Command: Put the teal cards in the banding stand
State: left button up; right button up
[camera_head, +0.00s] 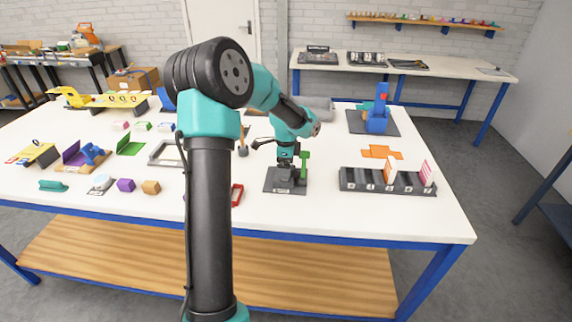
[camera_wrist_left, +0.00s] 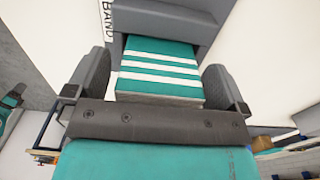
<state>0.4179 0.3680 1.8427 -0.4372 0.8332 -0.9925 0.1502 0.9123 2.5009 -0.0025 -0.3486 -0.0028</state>
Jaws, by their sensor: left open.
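The teal cards (camera_wrist_left: 160,72), a block with white stripes, sit within the grey banding stand (camera_wrist_left: 165,18) in the left wrist view; part of a "BAND" label shows beside it. My left gripper (camera_wrist_left: 157,88) is open, with one dark finger on each side of the cards and no clear contact. In the head view my left gripper (camera_head: 285,160) is over the dark base of the stand (camera_head: 285,187), and the cards are mostly hidden there. A green upright (camera_head: 305,162) stands beside the gripper. My right gripper is not in view.
A dark slotted rack (camera_head: 388,187) with orange and pink cards stands to the right. An orange flat piece (camera_head: 382,152) and a blue device (camera_head: 377,120) lie behind it. A red frame (camera_head: 237,194) is left of the stand. Several small blocks are at the left.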

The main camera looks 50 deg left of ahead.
pick_arm(q)
jog(key=shift+r, duration=0.15)
notch_tip(320, 180, up, 12)
jog(key=shift+r, duration=0.1)
dwell(0.4)
dwell(0.3)
